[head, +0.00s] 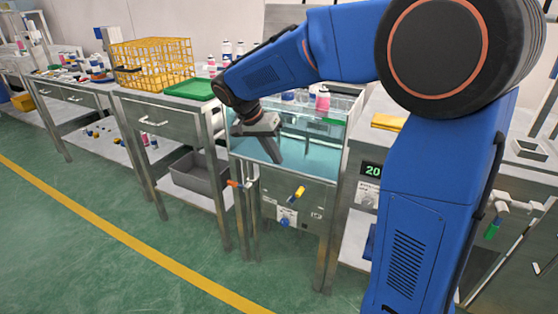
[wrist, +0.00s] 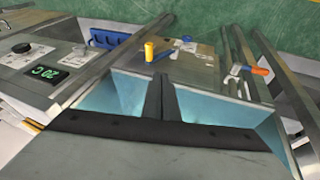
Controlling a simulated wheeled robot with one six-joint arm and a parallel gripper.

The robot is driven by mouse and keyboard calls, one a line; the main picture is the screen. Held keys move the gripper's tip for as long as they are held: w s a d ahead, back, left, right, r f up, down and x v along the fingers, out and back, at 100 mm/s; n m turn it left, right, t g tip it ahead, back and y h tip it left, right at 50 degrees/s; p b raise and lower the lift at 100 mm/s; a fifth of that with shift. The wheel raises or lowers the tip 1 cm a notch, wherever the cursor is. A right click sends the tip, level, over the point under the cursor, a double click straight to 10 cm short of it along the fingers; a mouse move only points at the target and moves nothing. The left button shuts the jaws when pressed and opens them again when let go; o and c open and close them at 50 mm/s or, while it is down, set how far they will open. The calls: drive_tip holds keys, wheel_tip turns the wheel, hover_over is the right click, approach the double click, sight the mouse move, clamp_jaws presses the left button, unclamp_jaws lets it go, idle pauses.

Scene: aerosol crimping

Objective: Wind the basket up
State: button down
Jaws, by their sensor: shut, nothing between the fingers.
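My gripper (head: 276,154) is over the water bath (head: 323,158), pointing down toward its front side. In the wrist view its dark fingers (wrist: 161,80) are together and hold nothing. A yellow handle with a blue part (head: 298,192) sits on the bath's front panel, below and apart from my gripper; it also shows in the wrist view (wrist: 149,52). An orange-tipped handle (head: 234,184) is at the bath's front left, also in the wrist view (wrist: 260,71). A yellow wire basket (head: 150,62) stands on the left bench. Any basket inside the bath is not clearly seen.
A green mat (head: 194,89) lies by the wire basket. Bottles (head: 322,100) stand at the back of the bath. A display reading 20 (head: 371,170) is to the right. A grey bin (head: 198,172) sits under the left bench. The green floor in front is clear.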

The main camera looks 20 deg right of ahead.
drive_tip(key=s+x, duration=0.2)
drive_tip(key=x, duration=0.9)
drive_tip(key=shift+d, duration=0.4)
drive_tip(key=shift+s+r, duration=0.1)
drive_tip(key=shift+s, duration=0.05)
drive_tip(key=shift+d, duration=0.1)
